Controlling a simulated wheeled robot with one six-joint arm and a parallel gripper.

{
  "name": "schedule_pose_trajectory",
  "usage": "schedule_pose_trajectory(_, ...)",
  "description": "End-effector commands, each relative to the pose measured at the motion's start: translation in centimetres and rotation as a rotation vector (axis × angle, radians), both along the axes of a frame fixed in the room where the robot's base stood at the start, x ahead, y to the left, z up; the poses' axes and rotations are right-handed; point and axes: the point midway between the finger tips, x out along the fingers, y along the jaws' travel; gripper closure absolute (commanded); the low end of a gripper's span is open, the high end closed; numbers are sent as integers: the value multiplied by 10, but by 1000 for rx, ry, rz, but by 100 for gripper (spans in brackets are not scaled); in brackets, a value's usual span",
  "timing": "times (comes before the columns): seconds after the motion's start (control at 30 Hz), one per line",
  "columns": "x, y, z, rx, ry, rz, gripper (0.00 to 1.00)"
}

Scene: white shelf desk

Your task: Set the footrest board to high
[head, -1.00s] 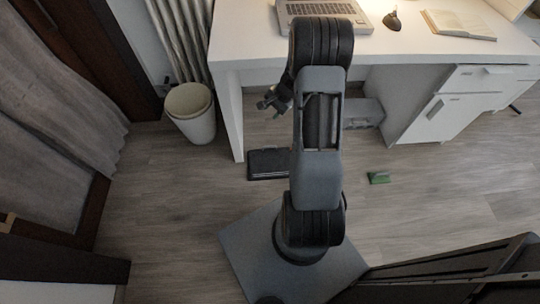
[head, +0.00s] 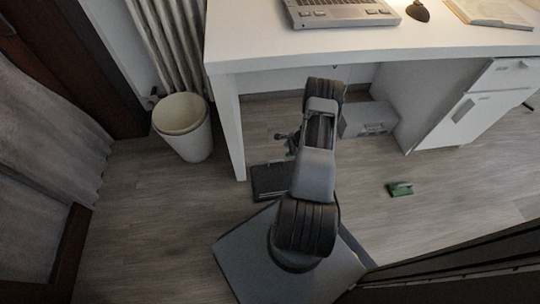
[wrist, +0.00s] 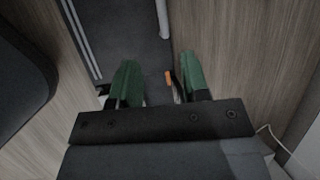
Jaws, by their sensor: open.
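The footrest board (head: 270,184) is a dark, flat panel on the floor under the desk's left end, partly hidden by my arm in the head view. In the wrist view the dark board (wrist: 118,40) has light strips along it and a small orange piece (wrist: 169,78) near its right edge. My gripper (wrist: 158,80) is open, its green fingertips apart over the board, with the orange piece in the gap between them as seen from the wrist. I cannot tell whether the fingers touch anything. In the head view my gripper (head: 288,141) is just above the board's far side.
The white desk (head: 350,48) stands over this area, its left leg (head: 234,130) close to the board. A waste bin (head: 184,127) is left of the leg. A grey box (head: 368,119) lies under the desk. A green object (head: 399,189) lies on open floor at right.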

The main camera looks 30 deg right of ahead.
Motion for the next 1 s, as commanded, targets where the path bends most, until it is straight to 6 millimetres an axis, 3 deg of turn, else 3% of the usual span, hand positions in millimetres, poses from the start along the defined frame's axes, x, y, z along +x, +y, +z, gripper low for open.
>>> schedule_pose_trajectory(0.6,36,34,-99,2,2,12,58)
schedule_pose_trajectory(1.0,46,41,-124,1,2,8,58)
